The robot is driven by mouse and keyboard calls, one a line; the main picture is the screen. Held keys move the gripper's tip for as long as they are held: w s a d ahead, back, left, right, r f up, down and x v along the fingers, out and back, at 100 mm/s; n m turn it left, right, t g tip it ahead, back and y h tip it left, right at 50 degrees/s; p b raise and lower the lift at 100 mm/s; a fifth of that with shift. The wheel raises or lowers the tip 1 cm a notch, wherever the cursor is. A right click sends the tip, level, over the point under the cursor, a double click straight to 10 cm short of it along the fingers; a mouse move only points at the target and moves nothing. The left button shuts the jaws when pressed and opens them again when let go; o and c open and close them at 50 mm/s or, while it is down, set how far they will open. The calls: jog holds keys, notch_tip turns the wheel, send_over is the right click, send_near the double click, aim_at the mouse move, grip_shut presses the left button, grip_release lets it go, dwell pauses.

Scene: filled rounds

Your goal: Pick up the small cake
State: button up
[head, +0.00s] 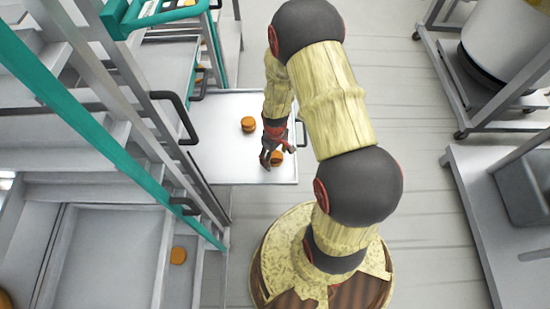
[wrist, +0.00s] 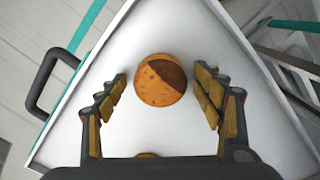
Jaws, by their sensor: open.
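A small round orange-brown cake (head: 277,158) sits on a white tray (head: 225,165), close to the tray's front edge. My gripper (head: 271,153) is over the tray right at this cake and partly covers it in the head view. In the wrist view, a round cake (wrist: 158,82) with a dark shadowed patch lies on the tray between the spread fingers of my gripper (wrist: 161,75). Gaps show on both sides of it, and the fingers are open and empty. A second similar cake (head: 248,124) sits farther back on the tray.
In the wrist view, a sliver of another orange-brown thing (wrist: 148,155) shows beside the gripper's palm. A grey rack with teal rails (head: 110,130) stands left, with another round cake (head: 178,255) low on it. A wheeled stand (head: 470,100) and a grey table (head: 480,200) are right.

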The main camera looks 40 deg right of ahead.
jog(key=shift+c, duration=0.9)
jog(key=c, duration=0.7)
jog(key=shift+r, duration=0.1)
